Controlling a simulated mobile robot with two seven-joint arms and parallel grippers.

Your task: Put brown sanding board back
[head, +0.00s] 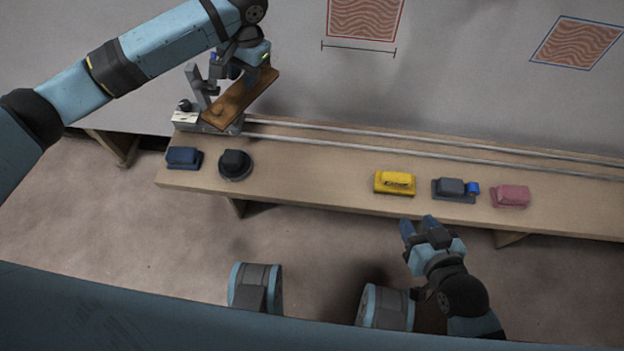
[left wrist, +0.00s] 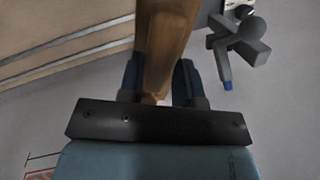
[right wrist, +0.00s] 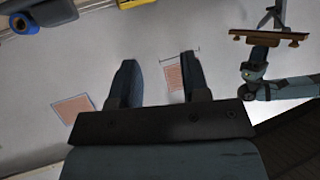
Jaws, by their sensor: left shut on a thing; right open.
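The brown sanding board (head: 240,98) is a long wooden piece, held tilted above the left end of the bench. My left gripper (head: 252,82) is shut on it; in the left wrist view the board (left wrist: 165,45) runs between the two fingers (left wrist: 160,85). The board is above or beside a grey stand (head: 205,90) on a metal base; whether they touch I cannot tell. My right gripper (head: 420,226) is open and empty, in front of the bench; its fingers also show apart in the right wrist view (right wrist: 158,82).
On the bench (head: 310,160) stand a blue block (head: 183,157), a black round tool (head: 235,164), a yellow sander (head: 395,182), a dark grey sander with a blue knob (head: 453,189) and a pink block (head: 511,196). Two rails (head: 400,152) run along its back. Bare bench lies mid-left.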

